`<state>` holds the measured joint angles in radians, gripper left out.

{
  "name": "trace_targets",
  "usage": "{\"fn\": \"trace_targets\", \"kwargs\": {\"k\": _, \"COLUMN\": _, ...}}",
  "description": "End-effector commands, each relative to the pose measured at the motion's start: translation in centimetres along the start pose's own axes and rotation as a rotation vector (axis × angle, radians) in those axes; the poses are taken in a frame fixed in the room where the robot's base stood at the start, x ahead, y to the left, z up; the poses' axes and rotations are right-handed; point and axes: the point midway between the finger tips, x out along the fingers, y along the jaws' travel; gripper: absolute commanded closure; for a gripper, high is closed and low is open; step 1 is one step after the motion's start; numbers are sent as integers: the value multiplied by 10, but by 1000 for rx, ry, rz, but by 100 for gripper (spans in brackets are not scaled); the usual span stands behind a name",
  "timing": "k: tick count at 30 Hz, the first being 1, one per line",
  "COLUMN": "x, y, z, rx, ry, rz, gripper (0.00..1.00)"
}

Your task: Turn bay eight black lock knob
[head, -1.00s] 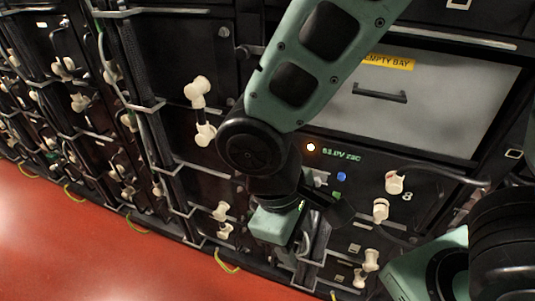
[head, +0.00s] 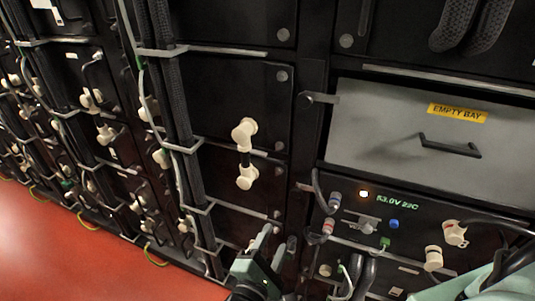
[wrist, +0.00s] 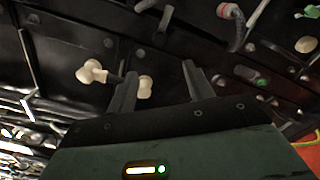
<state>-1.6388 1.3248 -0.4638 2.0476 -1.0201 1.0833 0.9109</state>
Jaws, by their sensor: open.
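The bay with the lit readout (head: 397,201) is a black front below the grey empty bay, at the lower right of the head view. It carries a blue button (head: 393,224), a small lever (head: 362,222) and pale connectors (head: 433,258). I cannot make out a bay number now, nor tell which dark round knob is the lock knob. My gripper (head: 270,246) is low in the head view, left of this bay, its fingers apart. In the wrist view my open gripper (wrist: 158,88) has nothing between its fingertips; pale connectors (wrist: 145,87) show behind and left.
The grey empty bay (head: 370,140) has a black handle and a yellow label (head: 457,112). Thick black cables (head: 365,277) hang right of my gripper. Cable bundles (head: 185,115) run down the rack at left. Red floor (head: 60,245) is clear at lower left.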

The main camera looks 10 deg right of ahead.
Motion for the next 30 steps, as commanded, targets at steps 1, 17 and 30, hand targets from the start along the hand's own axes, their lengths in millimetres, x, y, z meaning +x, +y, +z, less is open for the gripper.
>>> {"fn": "trace_targets", "kwargs": {"k": 1, "x": 3, "y": 1, "z": -1, "rx": 1, "ry": 2, "rz": 9, "gripper": 48}}
{"fn": "trace_targets", "kwargs": {"k": 17, "x": 100, "y": -1, "z": 0, "rx": -2, "ry": -3, "rz": 5, "gripper": 48}}
{"fn": "trace_targets", "kwargs": {"k": 30, "x": 167, "y": 0, "z": -1, "rx": -1, "ry": 1, "rz": 4, "gripper": 48}}
